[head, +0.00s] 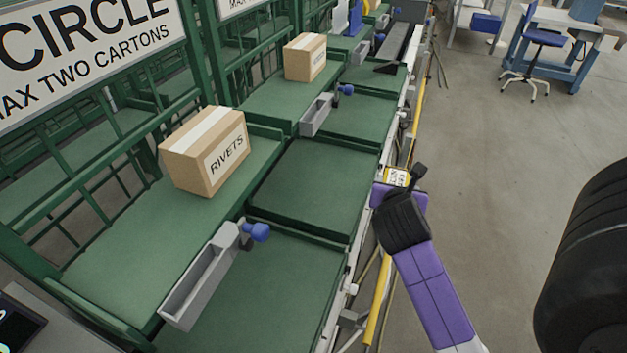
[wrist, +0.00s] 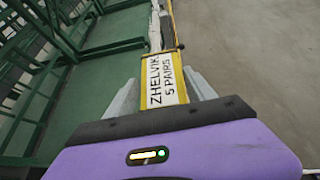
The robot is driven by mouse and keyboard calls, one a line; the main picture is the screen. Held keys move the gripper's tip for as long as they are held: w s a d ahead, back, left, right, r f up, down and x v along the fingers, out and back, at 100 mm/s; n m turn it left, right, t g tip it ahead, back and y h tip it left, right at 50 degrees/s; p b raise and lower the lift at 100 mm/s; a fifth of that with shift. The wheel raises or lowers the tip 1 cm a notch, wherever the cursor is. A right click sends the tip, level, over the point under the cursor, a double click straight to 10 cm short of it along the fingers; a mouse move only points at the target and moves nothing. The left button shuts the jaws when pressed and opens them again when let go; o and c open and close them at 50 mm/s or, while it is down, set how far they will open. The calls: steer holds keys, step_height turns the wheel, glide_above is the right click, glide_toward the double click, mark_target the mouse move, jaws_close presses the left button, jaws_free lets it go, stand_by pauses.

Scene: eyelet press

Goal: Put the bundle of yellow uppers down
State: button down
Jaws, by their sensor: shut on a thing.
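The bundle of yellow uppers (wrist: 161,80) shows in the wrist view as a yellow-edged piece with a white label reading "ZHELVIK 5 PAIRS". My gripper (wrist: 163,92) is shut on it, with a grey finger on each side. In the head view the bundle (head: 397,177) shows only as a small labelled patch beyond my purple wrist. My gripper (head: 395,187) is there at the right edge of the green bench, partly hidden by the wrist. The bundle's underside is hidden.
The green bench (head: 312,188) has bare sunken bays along its front. A "RIVETS" carton (head: 205,152) and a second carton (head: 305,57) stand on its back shelf. Grey trays with blue knobs (head: 200,285) divide the bays. Open floor (head: 500,150) lies right.

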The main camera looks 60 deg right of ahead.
steer(key=w+a, duration=0.1)
steer(key=w, duration=1.7)
steer(key=shift+s+a+f, duration=0.1)
steer(key=shift+a+f, duration=0.05)
steer(key=shift+f, duration=1.4)
steer(key=shift+a+f, duration=0.1)
steer(key=shift+f, duration=1.4)
steer(key=shift+w+f, duration=0.2)
steer(key=shift+f, duration=0.15)
steer(key=shift+f, duration=0.1)
steer(key=shift+c, duration=1.5)
jaws_free()
